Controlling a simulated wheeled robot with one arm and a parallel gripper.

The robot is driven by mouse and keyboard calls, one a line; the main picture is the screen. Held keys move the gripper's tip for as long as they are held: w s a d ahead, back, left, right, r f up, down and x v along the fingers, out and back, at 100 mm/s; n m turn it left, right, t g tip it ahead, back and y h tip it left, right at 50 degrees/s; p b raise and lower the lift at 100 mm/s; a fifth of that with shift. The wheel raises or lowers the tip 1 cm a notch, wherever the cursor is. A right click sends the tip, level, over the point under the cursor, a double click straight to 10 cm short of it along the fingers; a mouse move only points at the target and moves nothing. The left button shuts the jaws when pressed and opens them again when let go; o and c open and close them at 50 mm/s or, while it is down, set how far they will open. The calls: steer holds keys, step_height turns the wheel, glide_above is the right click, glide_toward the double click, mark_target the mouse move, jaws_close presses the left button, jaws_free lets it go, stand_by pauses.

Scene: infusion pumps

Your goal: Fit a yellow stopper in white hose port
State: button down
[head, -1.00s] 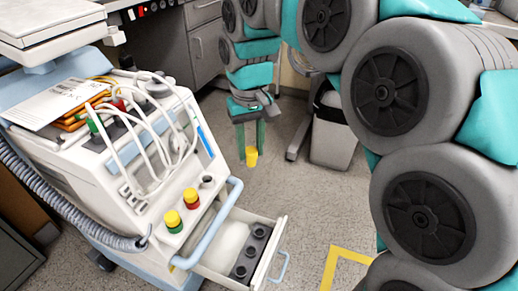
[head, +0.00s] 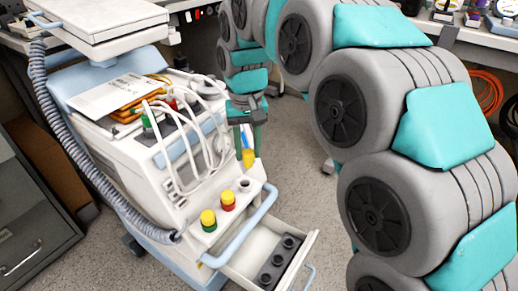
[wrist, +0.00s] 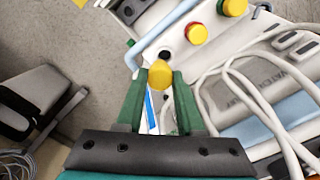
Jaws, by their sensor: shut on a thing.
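My gripper (head: 247,148) is shut on a yellow stopper (head: 248,159), which hangs below the fingertips. In the wrist view the stopper (wrist: 160,74) sits between the green fingers. The white hose port (head: 244,184) is a pale ring with a dark, open hole on the machine's front ledge. In the head view the held stopper appears just above it, apart from it. In the wrist view the port's dark hole (wrist: 165,54) shows just beyond the stopper. The red port (head: 227,206) and the green port (head: 209,226) beside it each carry a yellow stopper.
White hoses (head: 186,140) loop over the machine's front, close to my gripper. A blue handle (head: 238,238) runs along the ledge. Below it, an open drawer (head: 307,247) holds a dark rack (head: 279,262) with round holes.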

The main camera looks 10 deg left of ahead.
steer(key=shift+w+a+r, duration=0.1)
steer(key=shift+a, duration=0.5)
steer(key=shift+f+b, duration=0.7)
steer(key=shift+f, duration=1.95)
steer(key=shift+f+b, duration=0.45)
steer(key=shift+f, duration=1.2)
steer(key=shift+c, duration=2.2)
jaws_free()
steer(key=shift+r, duration=0.15)
